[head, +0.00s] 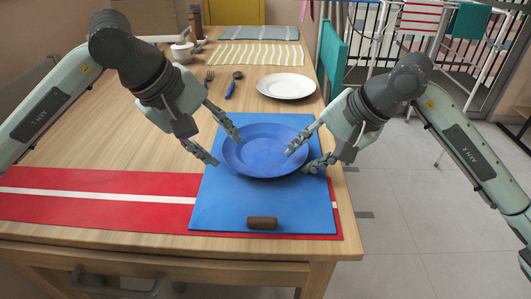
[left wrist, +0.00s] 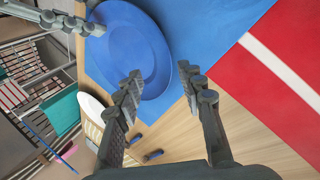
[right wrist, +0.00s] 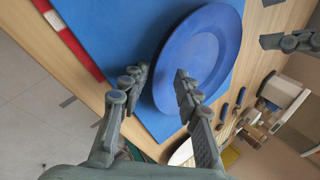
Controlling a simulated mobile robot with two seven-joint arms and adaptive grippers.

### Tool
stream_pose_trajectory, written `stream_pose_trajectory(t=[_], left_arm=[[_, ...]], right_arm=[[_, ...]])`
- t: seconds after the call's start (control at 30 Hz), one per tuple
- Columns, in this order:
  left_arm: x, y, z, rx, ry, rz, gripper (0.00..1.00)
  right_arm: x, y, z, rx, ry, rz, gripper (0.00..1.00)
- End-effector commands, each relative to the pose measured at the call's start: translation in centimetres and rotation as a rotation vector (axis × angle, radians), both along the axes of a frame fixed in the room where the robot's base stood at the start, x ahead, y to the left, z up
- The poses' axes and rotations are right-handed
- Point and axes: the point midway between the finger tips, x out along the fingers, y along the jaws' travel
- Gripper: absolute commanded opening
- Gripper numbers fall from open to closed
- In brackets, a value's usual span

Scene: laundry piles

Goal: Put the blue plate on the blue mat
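The blue plate (head: 264,146) appears to lie flat on the blue mat (head: 225,205), towards its far half. My left gripper (head: 227,150) is open at the plate's left rim, one finger close to the rim; in the left wrist view (left wrist: 160,72) the plate (left wrist: 140,45) lies beside one finger, with mat and table between the fingers. My right gripper (head: 298,160) is open at the plate's right rim, one fingertip above the plate and the other outside it. In the right wrist view (right wrist: 162,74) the rim lies between the spread fingers. Whether they touch it is unclear.
A brown block (head: 262,223) lies on the mat's front edge. A red runner (head: 100,212) with a white stripe passes under the mat. A white plate (head: 286,86), cutlery (head: 233,85) and a striped mat (head: 255,55) stand farther back. The table ends just right of the mat.

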Motion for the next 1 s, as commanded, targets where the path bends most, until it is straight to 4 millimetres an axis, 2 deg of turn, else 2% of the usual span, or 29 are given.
stream_pose_trajectory(t=[0.13,0.33,0.7,1.0], left_arm=[[-0.5,0.6,1.5,0.0,-0.003,0.001,0.39],[-0.8,0.9,2.0,0.0,0.0,0.001,0.39],[-0.8,0.9,2.0,0.0,0.0,0.001,0.39],[-0.8,0.9,2.0,0.0,0.0,0.001,0.39]], right_arm=[[0.0,0.0,0.0,-0.001,0.001,0.0,0.33],[-0.2,-0.4,0.6,-0.001,-0.001,-0.001,0.33],[-1.7,-2.9,5.1,-0.002,-0.003,-0.001,0.33],[-2.3,-3.8,6.7,0.0,0.0,-0.001,0.33]])
